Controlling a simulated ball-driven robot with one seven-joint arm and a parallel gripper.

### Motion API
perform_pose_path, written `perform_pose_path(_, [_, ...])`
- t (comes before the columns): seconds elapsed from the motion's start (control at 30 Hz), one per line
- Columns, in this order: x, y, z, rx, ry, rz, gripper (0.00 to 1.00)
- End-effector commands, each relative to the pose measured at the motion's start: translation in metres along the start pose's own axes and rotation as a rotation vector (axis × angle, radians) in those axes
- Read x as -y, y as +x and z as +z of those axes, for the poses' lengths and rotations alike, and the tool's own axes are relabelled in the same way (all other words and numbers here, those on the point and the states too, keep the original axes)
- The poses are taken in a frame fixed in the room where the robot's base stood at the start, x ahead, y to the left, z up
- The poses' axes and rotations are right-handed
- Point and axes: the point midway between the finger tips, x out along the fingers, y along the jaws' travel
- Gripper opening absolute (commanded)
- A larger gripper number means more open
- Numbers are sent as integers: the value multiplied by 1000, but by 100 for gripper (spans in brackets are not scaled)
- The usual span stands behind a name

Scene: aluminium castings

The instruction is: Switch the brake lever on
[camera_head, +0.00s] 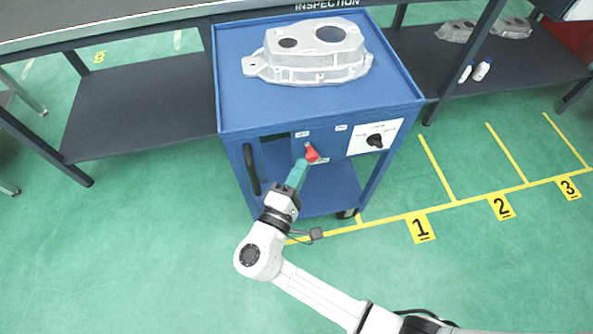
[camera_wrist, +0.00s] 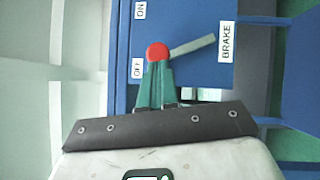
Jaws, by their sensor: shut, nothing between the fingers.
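The brake lever is a grey bar with a red knob (camera_head: 311,153) on the blue front panel of a cart. In the wrist view the red knob (camera_wrist: 157,50) is beside the OFF label (camera_wrist: 138,68), and the bar (camera_wrist: 193,46) runs right towards the BRAKE label (camera_wrist: 227,42). The ON label (camera_wrist: 140,10) is farther up. My gripper (camera_head: 303,164) has its green fingers closed together just at the knob. In the wrist view the fingertips (camera_wrist: 156,66) overlap the knob's lower edge; I cannot tell whether they touch it.
The blue cart (camera_head: 235,112) carries an aluminium casting (camera_head: 318,66) on top. A black rotary knob (camera_head: 375,141) on a white plate is right of the lever, and a black handle (camera_head: 251,168) is left. A grey bench (camera_head: 130,115) stands behind. Green floor in front is mostly clear.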

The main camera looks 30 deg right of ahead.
Motion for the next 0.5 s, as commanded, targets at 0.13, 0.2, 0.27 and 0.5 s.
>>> perform_pose_path(0.13, [-5,4,5,1,52,-39,0])
perform_pose_path(0.2, [-8,6,8,2,88,-65,0])
perform_pose_path(0.27, [-10,8,11,2,123,-93,0])
perform_pose_path(0.5, [-17,20,26,3,302,-228,0])
